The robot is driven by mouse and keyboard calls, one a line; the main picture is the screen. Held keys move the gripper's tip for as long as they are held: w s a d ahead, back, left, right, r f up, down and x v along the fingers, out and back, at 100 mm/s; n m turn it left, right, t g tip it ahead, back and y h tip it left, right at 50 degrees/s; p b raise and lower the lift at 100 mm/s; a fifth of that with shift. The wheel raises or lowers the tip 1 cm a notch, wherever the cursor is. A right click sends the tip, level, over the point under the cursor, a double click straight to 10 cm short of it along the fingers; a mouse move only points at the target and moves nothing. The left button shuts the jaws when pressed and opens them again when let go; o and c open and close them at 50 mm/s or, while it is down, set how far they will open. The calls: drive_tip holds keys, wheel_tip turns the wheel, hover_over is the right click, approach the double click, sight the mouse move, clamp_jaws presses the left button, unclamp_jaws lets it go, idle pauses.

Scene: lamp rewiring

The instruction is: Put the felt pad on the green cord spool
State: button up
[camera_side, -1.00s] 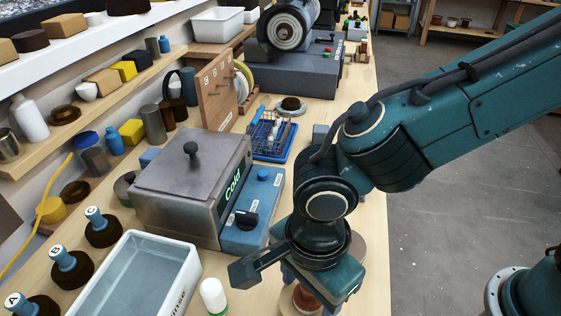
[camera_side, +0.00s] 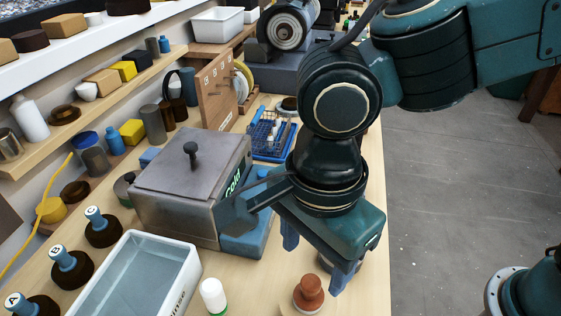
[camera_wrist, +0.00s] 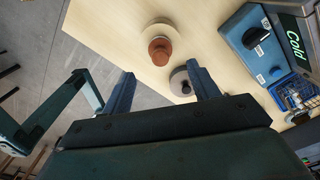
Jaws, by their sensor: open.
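My gripper (camera_side: 316,256) is open and empty over the bench's right side, fingers pointing down; it also shows in the wrist view (camera_wrist: 160,74). A pale disc with a reddish-brown knob (camera_side: 309,292) stands just in front of it, and in the wrist view this knob (camera_wrist: 160,50) shows beyond the fingertips. A grey disc with a dark knob (camera_wrist: 180,81) lies near the right finger and is mostly hidden in the side view. I cannot tell which disc is the felt pad. A dark green round thing (camera_side: 122,188), possibly the green cord spool, is partly hidden behind the metal box.
The lidded metal box (camera_side: 190,190) and blue unit (camera_side: 243,240) stand left of my gripper. A white water tray (camera_side: 140,280) and white bottle (camera_side: 213,296) are in front. A blue wire rack (camera_side: 272,137) is behind. Bare bench lies around the knobbed disc.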

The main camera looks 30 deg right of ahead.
sight(312, 279)
wheel_tip(312, 279, up, 4)
drive_tip(key=shift+f, duration=0.2)
idle(0.6)
drive_tip(key=w+d+r+n+t+y, duration=0.15)
drive_tip(key=d+n, duration=0.25)
drive_tip(key=d, duration=0.5)
drive_tip(key=w+d+r+n+t, duration=0.1)
drive_tip(key=d+r+n, duration=0.2)
drive_tip(key=d, duration=0.7)
drive_tip(key=s+d+f+n+t, duration=0.1)
drive_tip(key=s+d+n, duration=0.2)
drive_tip(key=d, duration=0.4)
drive_tip(key=s+d+f+n+t+h, duration=0.1)
drive_tip(key=s+d+n+t, duration=0.1)
drive_tip(key=s+d+n, duration=0.2)
drive_tip(key=d+n, duration=0.2)
drive_tip(key=shift+s+d+f, duration=0.15)
drive_tip(key=shift+d+f, duration=0.2)
drive_tip(key=shift+f, duration=0.05)
